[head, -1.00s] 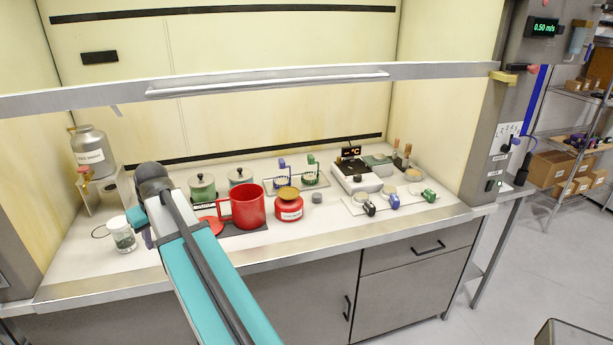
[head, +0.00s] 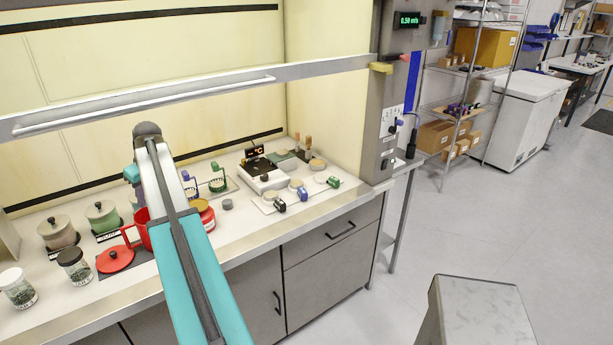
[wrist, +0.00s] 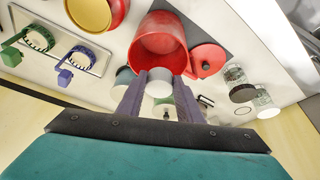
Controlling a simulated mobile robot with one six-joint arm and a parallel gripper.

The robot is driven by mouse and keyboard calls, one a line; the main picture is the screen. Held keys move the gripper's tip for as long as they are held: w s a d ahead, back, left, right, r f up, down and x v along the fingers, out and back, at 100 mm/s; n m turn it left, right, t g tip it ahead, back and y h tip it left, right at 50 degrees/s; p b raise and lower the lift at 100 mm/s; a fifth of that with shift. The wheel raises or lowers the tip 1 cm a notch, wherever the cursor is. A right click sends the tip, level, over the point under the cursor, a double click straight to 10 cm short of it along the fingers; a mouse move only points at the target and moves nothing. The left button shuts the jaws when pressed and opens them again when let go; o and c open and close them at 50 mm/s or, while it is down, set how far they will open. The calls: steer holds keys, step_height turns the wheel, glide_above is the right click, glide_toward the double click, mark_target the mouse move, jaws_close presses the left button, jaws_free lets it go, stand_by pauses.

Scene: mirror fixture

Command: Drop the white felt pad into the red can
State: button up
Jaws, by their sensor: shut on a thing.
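My gripper (wrist: 159,82) is shut on a small round white pad (wrist: 161,74), held between its two purple fingers in the wrist view. The open red can (wrist: 150,30) has a handle, and its mouth shows just beyond the pad. The pad overlaps the near rim in this view; I cannot tell its height above the can.
Jars (head: 75,265), green and grey pots (head: 103,216), and blue and green clamps (head: 217,180) crowd the bench. A metal sash bar (head: 320,70) crosses above. Open floor lies right.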

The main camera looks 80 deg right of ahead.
steer(key=shift+s+d+r, duration=0.1)
steer(key=shift+s+d, duration=0.1)
steer(key=shift+d, duration=0.25)
steer(key=shift+s+d+r, duration=0.1)
steer(key=shift+s+d, duration=0.1)
steer(key=shift+d, duration=0.25)
steer(key=shift+f, duration=0.2)
steer(key=shift+f+b, duration=1.5)
steer(key=shift+f, duration=1.35)
steer(key=o, duration=1.1)
steer(key=shift+r, duration=0.15)
